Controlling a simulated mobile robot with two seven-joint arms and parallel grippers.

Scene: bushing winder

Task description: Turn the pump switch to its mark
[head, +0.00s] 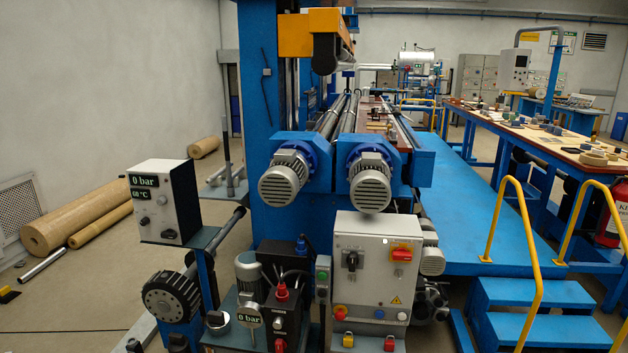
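Neither of my grippers shows in the head view. No switch is legibly labelled as the pump switch. A black box (288,322) with small red knobs stands low in front, beside a grey motor (249,271) and a display reading 0 bar (249,318). Right of it, a grey control cabinet (374,258) carries a black rotary switch (352,260) and a red switch on a yellow plate (402,253). The marks and exact knob angles are too small to read.
A grey box with 0 bar and 60 °C displays (144,188) stands left on a blue post. Two large motors (283,178) overhang the front. Yellow handrails (527,240) and blue steps (530,292) stand right. Tan rolls (75,218) lie on the left floor.

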